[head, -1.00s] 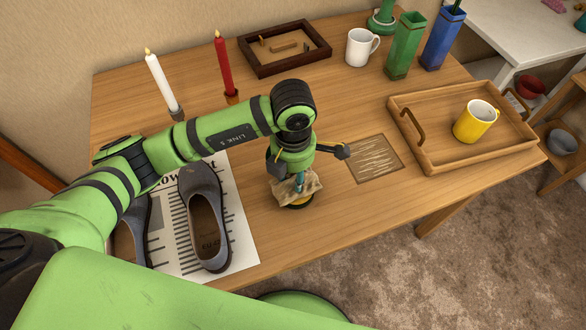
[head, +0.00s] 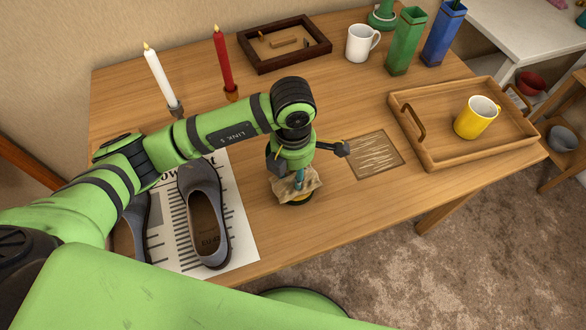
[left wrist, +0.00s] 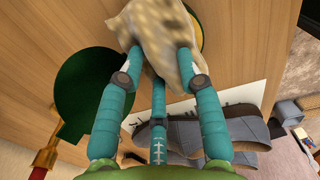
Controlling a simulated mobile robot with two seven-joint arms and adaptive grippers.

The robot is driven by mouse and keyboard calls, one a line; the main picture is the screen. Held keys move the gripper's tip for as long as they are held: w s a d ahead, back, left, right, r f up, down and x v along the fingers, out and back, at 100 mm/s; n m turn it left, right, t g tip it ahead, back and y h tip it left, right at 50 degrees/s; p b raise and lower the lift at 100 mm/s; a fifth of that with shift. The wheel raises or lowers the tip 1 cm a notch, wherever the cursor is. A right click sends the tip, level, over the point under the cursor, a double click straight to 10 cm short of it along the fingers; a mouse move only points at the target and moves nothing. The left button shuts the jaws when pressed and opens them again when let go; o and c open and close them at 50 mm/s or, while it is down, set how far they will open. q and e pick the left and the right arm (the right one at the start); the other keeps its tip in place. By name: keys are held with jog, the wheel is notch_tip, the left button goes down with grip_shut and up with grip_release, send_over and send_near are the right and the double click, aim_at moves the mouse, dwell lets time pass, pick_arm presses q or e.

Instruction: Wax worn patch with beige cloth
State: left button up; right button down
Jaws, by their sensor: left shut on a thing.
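My left gripper (left wrist: 158,75) has teal fingers shut on the beige cloth (left wrist: 150,28), which is crumpled and spotted. In the head view the cloth (head: 292,188) hangs below the gripper, near the table's front edge. A round dark tin with yellow in it (head: 301,200) sits under the cloth and is mostly covered. Its yellow edge also shows beside the cloth in the left wrist view (left wrist: 195,30). I cannot tell whether the cloth touches the yellow. The worn patch (head: 377,158), a brown rectangle with pale scratches, lies bare to the right. My right gripper is not in view.
White (head: 160,75) and red (head: 223,62) candles stand behind my arm. A wooden tray (head: 440,157) with a yellow mug (head: 475,118) is right of the patch. A white mug (head: 360,43) stands behind.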

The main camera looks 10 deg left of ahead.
pick_arm(q)
jog(key=shift+s+f+b, duration=0.1)
jog(key=shift+f+b, duration=0.4)
jog(key=shift+b, duration=0.05)
dwell(1.6)
jog(key=shift+r, duration=0.1)
jog(key=shift+r+p, duration=2.2)
jog(key=shift+r, duration=1.35)
jog(key=shift+w+a+r+m, duration=0.25)
jog(key=shift+a+m, duration=0.15)
jog(key=shift+m, duration=0.4)
jog(key=s+a+r+m, duration=0.1)
jog(key=a+r+m, duration=0.3)
jog(key=m, duration=0.8)
jog(key=s+a+r+m, duration=0.1)
jog(key=a+r+m, duration=0.3)
jog(key=m, duration=0.8)
jog(key=shift+a+r, duration=0.15)
jog(key=shift+a, duration=0.15)
